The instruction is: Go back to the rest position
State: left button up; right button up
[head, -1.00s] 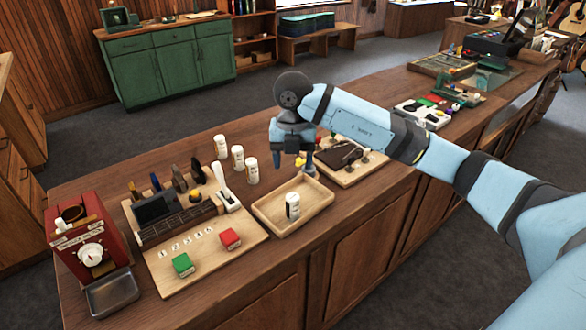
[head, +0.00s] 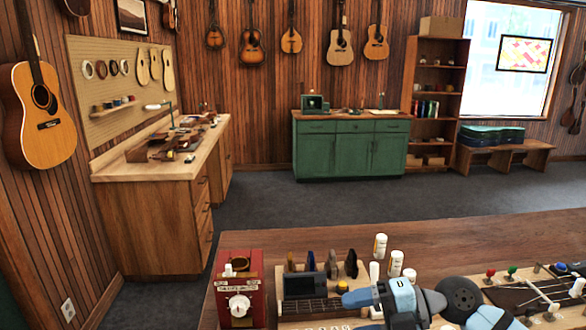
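My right arm's gripper (head: 398,302) shows at the bottom edge of the head view, over the wooden counter (head: 460,238). It is blue with dark parts, and its lower part is cut off by the frame. I cannot tell whether its fingers are open or shut. No held thing is visible in it. My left gripper is not in view.
On the counter stand a red box with a dial (head: 239,288), a dark fretted piece (head: 305,284) with upright tools behind it, and white bottles (head: 380,246). A board with knobs (head: 535,290) lies right. A workbench (head: 150,205) and green cabinet (head: 352,148) stand beyond open floor.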

jog(key=d+r+m+t, duration=0.3)
jog(key=r+m+t, duration=0.3)
jog(key=m+t, duration=0.9)
jog(key=s+d+f+m+t+h, duration=0.2)
jog(key=d+f+m+h, duration=0.7)
jog(key=m+h, duration=0.4)
jog(key=s+d+f+m+g+h, duration=0.1)
jog(key=s+f+g, duration=0.6)
jog(key=s+f, duration=0.3)
jog(key=s+d+f+m+g+h, duration=0.1)
jog(key=s+d+f+g, duration=0.1)
jog(key=s+f+g, duration=0.8)
jog(key=w+a+f+t+y+p, duration=0.3)
jog(key=w+a+f+t+p, duration=0.1)
jog(key=t, duration=0.5)
jog(key=shift+a+f+n+t+p, duration=0.4)
jog(key=shift+a+f+p, duration=0.3)
jog(key=shift+a, duration=0.7)
